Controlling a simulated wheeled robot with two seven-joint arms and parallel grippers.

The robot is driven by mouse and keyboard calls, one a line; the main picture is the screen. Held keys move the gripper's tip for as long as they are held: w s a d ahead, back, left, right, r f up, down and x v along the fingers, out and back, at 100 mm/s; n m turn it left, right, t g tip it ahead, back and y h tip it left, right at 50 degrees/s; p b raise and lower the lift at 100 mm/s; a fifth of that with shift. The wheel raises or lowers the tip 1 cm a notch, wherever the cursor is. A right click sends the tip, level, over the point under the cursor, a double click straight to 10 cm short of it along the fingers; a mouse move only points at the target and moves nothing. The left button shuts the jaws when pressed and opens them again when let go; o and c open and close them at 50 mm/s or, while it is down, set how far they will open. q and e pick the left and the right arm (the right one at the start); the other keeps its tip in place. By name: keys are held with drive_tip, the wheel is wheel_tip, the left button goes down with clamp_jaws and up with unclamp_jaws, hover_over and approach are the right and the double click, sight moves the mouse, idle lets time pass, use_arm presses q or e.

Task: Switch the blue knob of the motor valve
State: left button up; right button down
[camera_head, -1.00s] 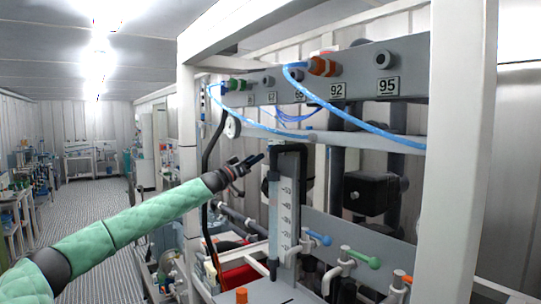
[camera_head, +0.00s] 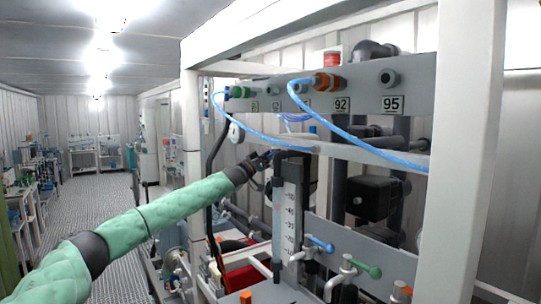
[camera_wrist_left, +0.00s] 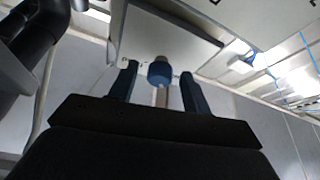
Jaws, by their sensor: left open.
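The blue knob (camera_wrist_left: 160,72) shows in the left wrist view, on a short stem below a pale box-like body (camera_wrist_left: 165,38). My left gripper (camera_wrist_left: 159,74) is open, with one dark finger on each side of the knob and visible gaps between. The knob appears level with the fingertips; whether either finger touches it I cannot tell. In the head view my left gripper (camera_head: 268,157) is beside the top of the graduated level tube (camera_head: 291,210), and the knob is hidden there. My right gripper is not in view.
A panel (camera_head: 437,95) with numbered ports and light-blue hoses crosses the rig above. A black box (camera_head: 372,196) sits behind on pipes. Small valves with a blue handle (camera_head: 320,243) and a green handle (camera_head: 362,267) are lower right. A white post (camera_head: 462,150) stands at right.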

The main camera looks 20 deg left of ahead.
use_arm(q)
drive_tip(key=c, duration=1)
drive_tip(key=shift+m+h, duration=0.3)
drive_tip(key=shift+m, duration=0.3)
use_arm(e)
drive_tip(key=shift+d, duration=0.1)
use_arm(q)
drive_tip(key=m+g+h+b, duration=0.1)
drive_tip(key=m+g, duration=0.2)
drive_tip(key=m, duration=0.4)
drive_tip(key=m+g+h+b, duration=0.1)
drive_tip(key=m+g, duration=0.2)
drive_tip(key=m, duration=0.5)
drive_tip(key=m+g+h+b, duration=0.1)
drive_tip(key=m+g+b, duration=0.1)
drive_tip(key=m, duration=0.5)
drive_tip(key=shift+w+a+m+g, duration=0.15)
drive_tip(key=shift+w+m+g, duration=0.15)
drive_tip(key=shift+g, duration=0.4)
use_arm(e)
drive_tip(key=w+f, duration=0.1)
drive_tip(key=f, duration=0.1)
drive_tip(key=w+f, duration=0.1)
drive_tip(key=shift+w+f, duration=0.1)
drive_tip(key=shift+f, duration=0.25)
use_arm(q)
drive_tip(key=shift+s, duration=0.1)
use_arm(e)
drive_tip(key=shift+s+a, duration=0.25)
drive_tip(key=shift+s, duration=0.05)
